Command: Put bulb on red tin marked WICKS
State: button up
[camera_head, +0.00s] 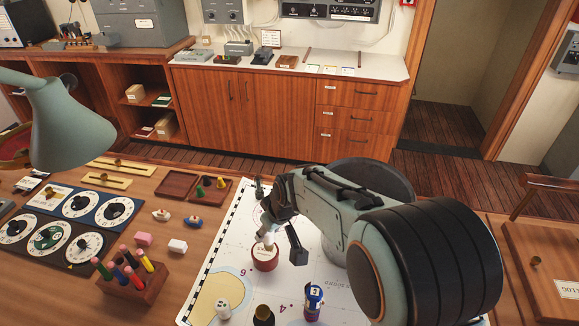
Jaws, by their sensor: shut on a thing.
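The red tin (265,259) stands upright on the chart, with a pale label on its side that is too small to read. A small whitish bulb (268,239) shows right at the top of the tin, beneath my gripper. My gripper (279,239) reaches in from the right, fingers pointing down, and is shut on the bulb. One dark finger shows to the right of the tin; the other is partly hidden. I cannot tell whether the bulb touches the lid.
On the chart (222,281) near the tin stand a white piece (223,308), a dark bottle (264,316) and a blue-and-white figure (314,297). A wooden pen block (135,286), a lamp (65,125) and a small tray (207,197) are to the left.

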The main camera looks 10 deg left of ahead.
jog(key=w+a+f, duration=0.1)
jog(key=f, duration=0.1)
jog(key=w+f, duration=0.1)
jog(key=w, duration=0.1)
jog(key=w+a+f, duration=0.1)
jog(key=f, duration=0.1)
jog(key=shift+w+a+f, duration=0.25)
jog(key=shift+a+f, duration=0.1)
jog(key=shift+w+a+f, duration=0.1)
jog(key=shift+w+f, duration=0.05)
jog(key=shift+f, duration=1.6)
jog(key=shift+f, duration=0.1)
jog(key=o, duration=0.9)
jog(key=shift+f, duration=0.1)
jog(key=shift+c, duration=0.2)
